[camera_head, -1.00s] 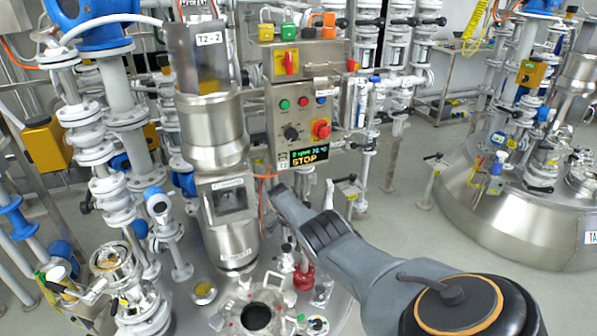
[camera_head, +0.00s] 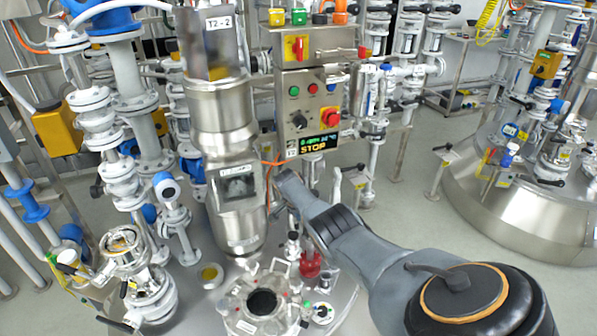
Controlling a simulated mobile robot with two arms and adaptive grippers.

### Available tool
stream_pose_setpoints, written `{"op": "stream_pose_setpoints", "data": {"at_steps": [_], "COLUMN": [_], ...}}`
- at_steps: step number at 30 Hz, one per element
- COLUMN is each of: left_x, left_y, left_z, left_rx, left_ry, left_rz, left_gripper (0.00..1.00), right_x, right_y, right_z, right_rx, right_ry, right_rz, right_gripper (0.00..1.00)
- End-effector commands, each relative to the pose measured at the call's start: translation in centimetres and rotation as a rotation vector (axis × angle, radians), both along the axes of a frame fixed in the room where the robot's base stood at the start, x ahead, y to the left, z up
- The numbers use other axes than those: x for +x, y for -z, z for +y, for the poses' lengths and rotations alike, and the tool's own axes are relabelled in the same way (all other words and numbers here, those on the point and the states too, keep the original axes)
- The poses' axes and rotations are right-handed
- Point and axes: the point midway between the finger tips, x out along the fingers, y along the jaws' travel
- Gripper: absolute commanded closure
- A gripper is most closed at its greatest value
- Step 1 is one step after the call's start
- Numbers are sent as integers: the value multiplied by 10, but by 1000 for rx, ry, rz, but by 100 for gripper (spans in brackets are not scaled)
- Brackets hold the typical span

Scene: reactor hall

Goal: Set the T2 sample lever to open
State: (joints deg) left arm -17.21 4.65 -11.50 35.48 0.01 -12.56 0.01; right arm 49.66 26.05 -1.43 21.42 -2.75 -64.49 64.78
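The steel column with the "T2-2" label (camera_head: 218,22) stands above the vessel lid at centre left. I cannot single out a lever marked as the T2 sample lever. Small fittings, including a red one (camera_head: 310,264) and a dark-topped one (camera_head: 293,246), stand on the lid behind its open round port (camera_head: 262,302). My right arm reaches in from the lower right, and its narrow dark far end (camera_head: 284,182) is just right of the column. Whether its fingers are open or shut cannot be made out. My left gripper is out of view.
A control box (camera_head: 308,115) with buttons, a red knob and a display reading "STOP" hangs right of the column. White pipes and yellow boxes (camera_head: 57,128) crowd the left. Another steel vessel (camera_head: 500,215) stands at the right, with clear floor before it.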

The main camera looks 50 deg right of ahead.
Motion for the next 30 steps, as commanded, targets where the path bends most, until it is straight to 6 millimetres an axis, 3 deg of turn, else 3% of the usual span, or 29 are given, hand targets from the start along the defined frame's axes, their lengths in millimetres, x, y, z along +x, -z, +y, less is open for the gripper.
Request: {"op": "stream_pose_setpoints", "data": {"at_steps": [9, 24, 30], "left_x": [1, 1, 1], "left_y": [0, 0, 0], "left_z": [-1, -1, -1], "left_rx": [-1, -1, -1], "left_ry": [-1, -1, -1], "left_rz": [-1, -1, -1], "left_gripper": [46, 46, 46], "right_x": [-3, -4, -5], "right_y": [-22, -91, -102], "right_z": [10, 39, 43], "right_rx": [-2, 1, 2], "right_ry": [-3, -2, -2], "right_rz": [-1, 0, 1], "right_gripper": [63, 63, 63]}}
